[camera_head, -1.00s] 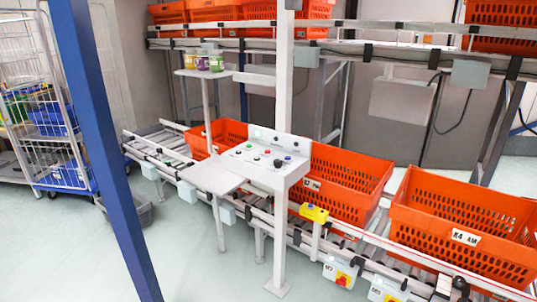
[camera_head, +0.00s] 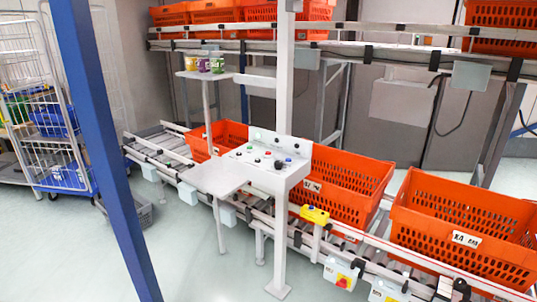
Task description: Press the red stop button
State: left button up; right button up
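A white control panel (camera_head: 270,162) stands on a post in the middle of the head view. It carries several small buttons and knobs. A small red button (camera_head: 267,152) is among them, with green, black and blue ones around it. Low on the conveyor's front side, a box (camera_head: 334,269) has a yellow plate with a red knob (camera_head: 342,283). Which of these is the stop button I cannot tell. Neither of my grippers is in view, and nothing touches the panel.
Orange totes (camera_head: 465,240) stand on the roller conveyor behind the panel, and more sit on the upper conveyor. A grey shelf (camera_head: 212,180) juts out left of the panel. A blue post (camera_head: 100,150) crosses the left side. A wire cart (camera_head: 50,120) stands far left. Front floor is clear.

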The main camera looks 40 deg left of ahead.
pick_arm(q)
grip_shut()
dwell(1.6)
